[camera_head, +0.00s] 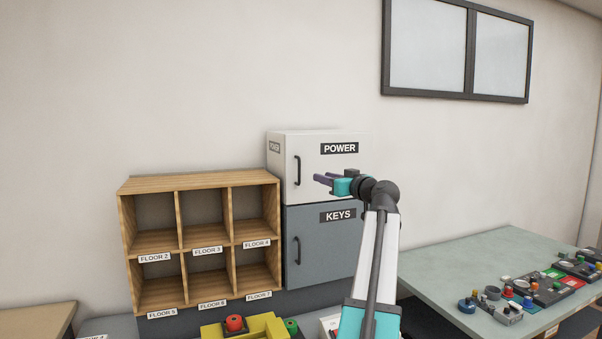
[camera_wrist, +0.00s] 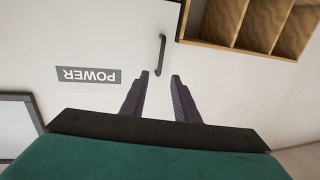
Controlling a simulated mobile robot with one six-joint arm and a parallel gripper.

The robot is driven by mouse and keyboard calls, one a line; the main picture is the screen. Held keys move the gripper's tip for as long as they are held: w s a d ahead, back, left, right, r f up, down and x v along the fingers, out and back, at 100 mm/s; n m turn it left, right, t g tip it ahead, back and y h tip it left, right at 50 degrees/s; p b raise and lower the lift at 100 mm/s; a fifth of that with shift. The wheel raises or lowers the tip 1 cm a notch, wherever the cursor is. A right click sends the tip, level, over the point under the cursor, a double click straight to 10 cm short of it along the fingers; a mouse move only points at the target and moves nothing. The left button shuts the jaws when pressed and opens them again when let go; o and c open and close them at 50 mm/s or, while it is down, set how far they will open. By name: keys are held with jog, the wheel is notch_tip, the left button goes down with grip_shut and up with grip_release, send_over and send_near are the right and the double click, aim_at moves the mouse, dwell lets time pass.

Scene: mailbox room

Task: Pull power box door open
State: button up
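The white power box (camera_head: 315,185) stands on top of the grey keys box, with a black "POWER" label on its front. Its door looks shut. A dark vertical handle (camera_head: 297,171) is near the left edge of the door; in the wrist view the handle (camera_wrist: 161,54) shows just beyond my fingertips. My gripper (camera_head: 320,180) is in front of the door, a little right of the handle in the head view. In the wrist view its two fingers (camera_wrist: 160,76) are apart with nothing between them. They do not appear to touch the handle.
The grey keys box (camera_head: 320,255) is directly below. A wooden shelf (camera_head: 204,180) with labelled compartments stands just left. A table (camera_head: 440,265) with several small devices is at right. A yellow holder (camera_head: 262,325) with a red button is at the front.

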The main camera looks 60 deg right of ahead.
jog(key=shift+w, duration=0.2)
jog(key=p, duration=0.5)
send_near(303, 171)
jog(key=w+r, duration=0.1)
jog(key=w, duration=0.5)
jog(key=shift+a, duration=0.5)
grip_shut()
